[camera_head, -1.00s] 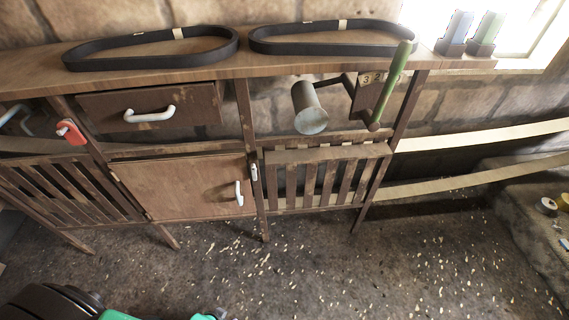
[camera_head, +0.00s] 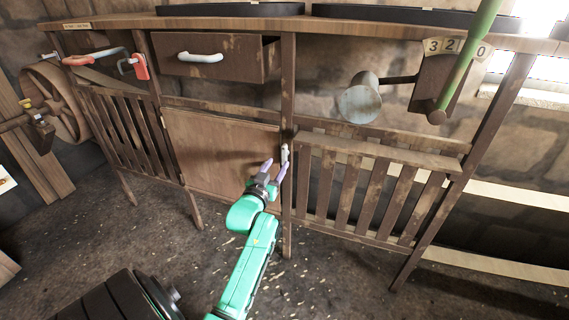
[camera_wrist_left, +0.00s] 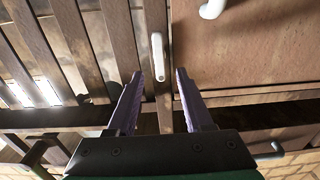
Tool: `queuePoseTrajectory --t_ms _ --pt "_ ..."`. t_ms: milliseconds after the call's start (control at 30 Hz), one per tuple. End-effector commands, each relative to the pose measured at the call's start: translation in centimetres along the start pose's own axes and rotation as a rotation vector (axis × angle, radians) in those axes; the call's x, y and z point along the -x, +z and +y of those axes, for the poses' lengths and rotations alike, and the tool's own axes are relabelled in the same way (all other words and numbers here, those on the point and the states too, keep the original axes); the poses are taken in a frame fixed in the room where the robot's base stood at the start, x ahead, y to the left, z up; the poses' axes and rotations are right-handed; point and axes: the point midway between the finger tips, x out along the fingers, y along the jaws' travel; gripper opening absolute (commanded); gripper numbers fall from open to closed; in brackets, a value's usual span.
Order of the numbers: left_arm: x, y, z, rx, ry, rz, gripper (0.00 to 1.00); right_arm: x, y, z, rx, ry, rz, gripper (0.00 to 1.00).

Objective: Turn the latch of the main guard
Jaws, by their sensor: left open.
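The latch (camera_head: 284,154) is a small pale upright bar on the wooden post between a plain door panel (camera_head: 205,150) and a slatted panel (camera_head: 365,190). I cannot tell for sure which panel is the main guard. My left gripper (camera_head: 275,168) is open with purple fingers, in front of the post just below the latch. In the left wrist view the latch (camera_wrist_left: 157,55) stands upright, in line with the gap between the fingertips (camera_wrist_left: 160,75). The fingers look apart from it. My right gripper is in neither view.
A drawer (camera_head: 215,60) with a white handle sits above the door panel. A grey cylinder crank (camera_head: 361,100) and a green lever (camera_head: 470,55) jut out at the upper right. A red padlock-like piece (camera_head: 139,66) hangs at the left. Black belts (camera_head: 230,9) lie on top.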

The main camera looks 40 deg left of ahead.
Motion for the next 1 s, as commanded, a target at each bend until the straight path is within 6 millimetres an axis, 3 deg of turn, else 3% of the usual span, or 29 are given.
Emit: queuePoseTrajectory --t_ms 100,200,500,533,600,667,1000 --pt "-2.8 0.2 0.0 0.001 0.000 0.001 0.51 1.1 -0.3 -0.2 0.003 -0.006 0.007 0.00" --pt "-4.2 0.2 0.0 0.000 0.000 0.000 0.51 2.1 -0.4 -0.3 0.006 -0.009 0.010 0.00" --pt "-4.8 0.1 0.0 -0.001 0.001 -0.002 0.51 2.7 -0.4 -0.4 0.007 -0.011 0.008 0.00" --pt "-4.8 0.1 0.0 0.000 0.001 -0.002 0.47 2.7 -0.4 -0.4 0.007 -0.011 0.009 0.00" --pt "-4.8 0.1 0.0 0.000 0.001 -0.002 0.21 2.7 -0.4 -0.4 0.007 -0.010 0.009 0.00" --pt "-4.8 0.1 0.0 0.000 0.001 -0.002 0.00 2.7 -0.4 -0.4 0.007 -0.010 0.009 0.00" --pt "-4.8 0.0 0.0 0.017 0.001 -0.003 0.00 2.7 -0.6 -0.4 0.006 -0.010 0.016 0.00"
